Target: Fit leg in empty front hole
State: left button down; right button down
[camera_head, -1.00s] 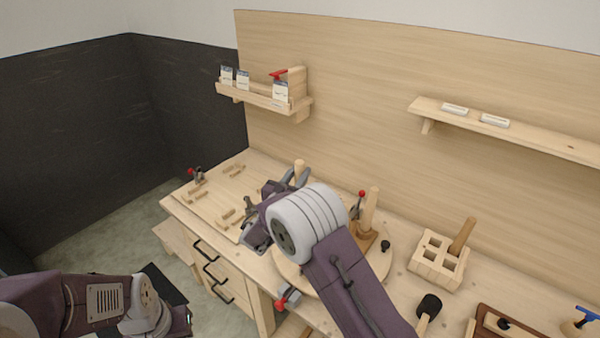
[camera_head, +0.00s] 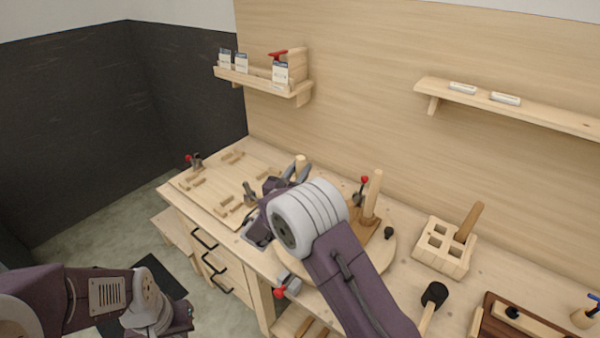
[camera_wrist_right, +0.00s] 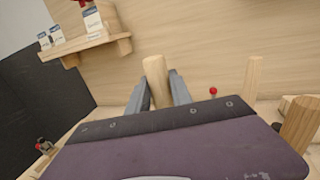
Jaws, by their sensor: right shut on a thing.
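My right gripper (camera_head: 298,172) is shut on a light wooden leg (camera_head: 300,160), whose rounded top shows above the fingers. In the right wrist view the leg (camera_wrist_right: 157,80) stands between the two grey fingers. Its lower end is hidden by my wrist. The brown chair seat (camera_head: 379,229) lies right of my right arm, largely covered by it. An upright leg (camera_head: 373,192) stands on the seat's far side. The empty front hole is not visible. My left arm is low at the left; its fingers cannot be made out.
The seat rests on a round board (camera_head: 389,254). A wooden block with square holes (camera_head: 441,250) holds a leaning wooden piece (camera_head: 468,222). A black-headed mallet (camera_head: 434,295) lies nearer. A red-handled clamp (camera_head: 283,289) is at the bench's front edge. Shelves hang on the wall behind.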

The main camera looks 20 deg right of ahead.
jog(key=shift+f, duration=0.15)
jog(key=shift+f+b, duration=1.95)
jog(key=shift+f, duration=0.6)
jog(key=shift+f+b, duration=0.3)
jog(key=shift+b, duration=0.05)
jog(key=c, duration=1.1)
grip_release()
jog(key=b+v, duration=0.2)
jog(key=v, duration=0.7)
jog(key=shift+s, duration=0.1)
